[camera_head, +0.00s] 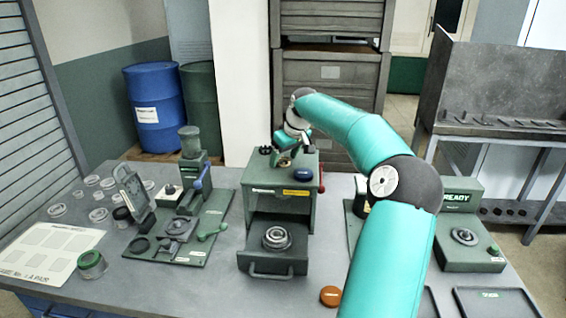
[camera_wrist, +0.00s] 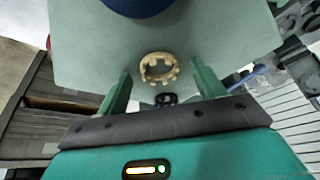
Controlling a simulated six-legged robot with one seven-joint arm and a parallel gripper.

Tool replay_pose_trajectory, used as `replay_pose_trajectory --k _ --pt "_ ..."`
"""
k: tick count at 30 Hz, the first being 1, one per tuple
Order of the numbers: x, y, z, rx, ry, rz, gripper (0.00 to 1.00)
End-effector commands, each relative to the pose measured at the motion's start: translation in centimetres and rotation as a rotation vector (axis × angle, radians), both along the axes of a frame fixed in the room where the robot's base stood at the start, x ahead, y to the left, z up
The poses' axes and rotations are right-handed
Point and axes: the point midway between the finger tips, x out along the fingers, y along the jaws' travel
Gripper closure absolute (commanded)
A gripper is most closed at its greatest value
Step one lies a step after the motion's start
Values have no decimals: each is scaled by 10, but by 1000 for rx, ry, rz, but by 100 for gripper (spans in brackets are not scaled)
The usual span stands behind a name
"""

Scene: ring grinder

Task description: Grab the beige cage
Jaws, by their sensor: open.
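The beige cage (camera_wrist: 158,67), a ring with notched teeth, lies on the green top of the grinder box in the wrist view. My gripper (camera_wrist: 161,74) is open, with one green finger on each side of the cage and the cage in line with the gap. I cannot tell how far the fingertips are above the top. In the head view my gripper (camera_head: 289,150) points down over the green box (camera_head: 291,207); a small tan patch of the cage (camera_head: 284,161) shows beneath it, mostly hidden.
A dark blue knob (camera_head: 303,174) and a black knob (camera_head: 265,150) stand on the box top near the cage. The drawer (camera_head: 270,265) below is open with a metal ring (camera_head: 277,237) in it. A green fixture (camera_head: 189,160) stands left; a READY unit (camera_head: 466,230) stands right.

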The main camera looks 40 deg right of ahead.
Motion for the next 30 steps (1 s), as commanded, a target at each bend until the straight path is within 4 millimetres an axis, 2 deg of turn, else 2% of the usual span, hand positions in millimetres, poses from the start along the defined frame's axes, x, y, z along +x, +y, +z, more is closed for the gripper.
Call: replay_pose_trajectory --k 3,10,23,30 --pt "0 0 0 0 0 0 34" --pt "0 0 1 0 0 0 79" --pt "0 0 4 -1 0 0 80" --pt "0 0 28 -2 -2 -1 80"
